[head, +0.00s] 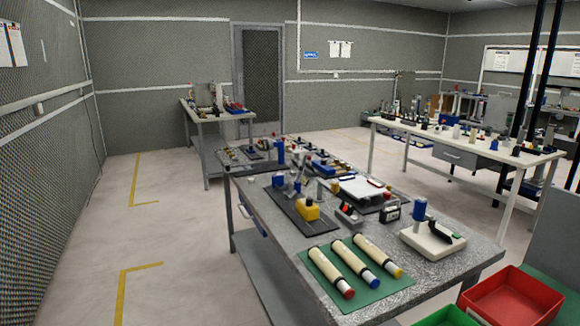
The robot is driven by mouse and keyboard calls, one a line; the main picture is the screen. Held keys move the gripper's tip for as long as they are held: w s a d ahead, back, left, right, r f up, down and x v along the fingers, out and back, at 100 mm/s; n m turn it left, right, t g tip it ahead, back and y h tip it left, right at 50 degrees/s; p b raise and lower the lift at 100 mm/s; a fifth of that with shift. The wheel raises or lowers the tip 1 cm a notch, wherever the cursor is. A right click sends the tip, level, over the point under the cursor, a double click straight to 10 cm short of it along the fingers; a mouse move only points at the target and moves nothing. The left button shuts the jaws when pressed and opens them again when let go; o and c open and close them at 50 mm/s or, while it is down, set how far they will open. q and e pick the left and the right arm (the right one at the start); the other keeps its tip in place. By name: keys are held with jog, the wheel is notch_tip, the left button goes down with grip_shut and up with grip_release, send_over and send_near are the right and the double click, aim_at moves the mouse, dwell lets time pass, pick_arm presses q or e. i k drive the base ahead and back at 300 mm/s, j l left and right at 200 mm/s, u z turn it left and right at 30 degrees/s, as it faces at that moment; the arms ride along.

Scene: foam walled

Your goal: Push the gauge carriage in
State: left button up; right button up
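On the near grey table (390,230), a yellow block (308,209) sits on a dark flat rail-like base (288,206). It may be the gauge carriage, but I cannot tell for sure at this size. A white base (432,244) with a blue cylinder (420,209) on a post and a dark lever stands at the table's right end. Neither of my grippers is in view.
Three cream tubes with coloured ends lie on a green mat (392,289) at the table's front. A red bin (512,298) and a green bin (447,318) stand at lower right. Other tables stand behind. The floor (180,250) at left is clear.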

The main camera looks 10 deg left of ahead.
aim_at(228, 170)
jog(key=z, duration=0.35)
jog(key=i+j+z, duration=0.1)
jog(key=z, duration=0.25)
jog(key=j+z, duration=0.3)
jog(key=i+j, duration=0.15)
jog(key=j, duration=0.3)
jog(key=i+j, duration=0.15)
jog(key=j, duration=0.25)
jog(key=i+j, duration=0.15)
jog(key=j, duration=0.3)
jog(key=i+j, duration=0.15)
jog(key=j, duration=0.3)
jog(key=i+j, duration=0.1)
jog(key=j, duration=0.3)
jog(key=i+j, duration=0.15)
jog(key=j, duration=0.3)
jog(key=i+j, duration=0.15)
jog(key=j, duration=0.3)
jog(key=i+j, duration=0.15)
jog(key=j, duration=0.25)
